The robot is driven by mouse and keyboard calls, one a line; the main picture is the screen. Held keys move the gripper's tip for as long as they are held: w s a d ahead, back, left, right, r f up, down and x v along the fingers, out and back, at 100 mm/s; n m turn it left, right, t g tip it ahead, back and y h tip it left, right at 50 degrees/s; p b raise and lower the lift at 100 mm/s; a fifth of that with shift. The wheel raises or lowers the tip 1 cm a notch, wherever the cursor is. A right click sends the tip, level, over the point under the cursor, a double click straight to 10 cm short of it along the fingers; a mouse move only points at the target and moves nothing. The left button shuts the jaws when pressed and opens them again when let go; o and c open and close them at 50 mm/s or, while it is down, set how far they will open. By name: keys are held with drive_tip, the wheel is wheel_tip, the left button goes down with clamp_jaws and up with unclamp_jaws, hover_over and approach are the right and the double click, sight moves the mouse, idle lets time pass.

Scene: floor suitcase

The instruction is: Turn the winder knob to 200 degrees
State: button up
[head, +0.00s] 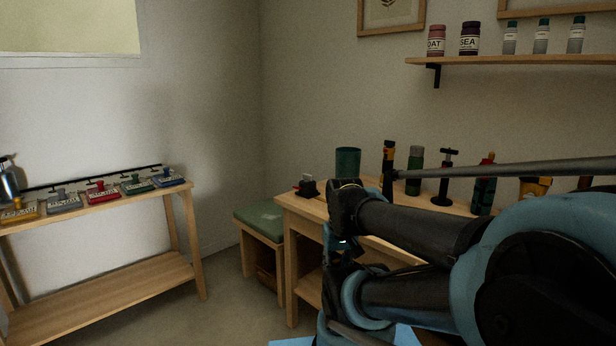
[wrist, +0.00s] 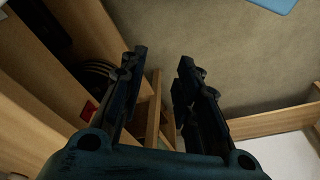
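No part is clearly recognisable as the winder knob.
A green cylinder (head: 347,162), an orange-black tool (head: 388,165) and a black T-handled tool (head: 446,178) stand on the workbench. A green-cushioned stool (head: 262,222) is left of it. A wooden rack (head: 100,283) with coloured blocks stands at left. Floor between is clear.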

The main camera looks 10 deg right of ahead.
drive_tip(key=shift+r, duration=0.1)
wheel_tip(320, 180, up, 26)
drive_tip(key=n+t+y, duration=0.1)
drive_tip(key=n+y, duration=0.2)
drive_tip(key=n, duration=0.4)
hover_over(308, 178)
drive_tip(key=s+d, duration=0.4)
drive_tip(key=s, duration=0.1)
drive_tip(key=x, duration=1.1)
drive_tip(key=w+x, duration=0.1)
drive_tip(key=x, duration=0.5)
drive_tip(key=shift+d, duration=0.3)
drive_tip(key=shift+c, duration=0.2)
drive_tip(key=shift+r, duration=0.1)
clamp_jaws()
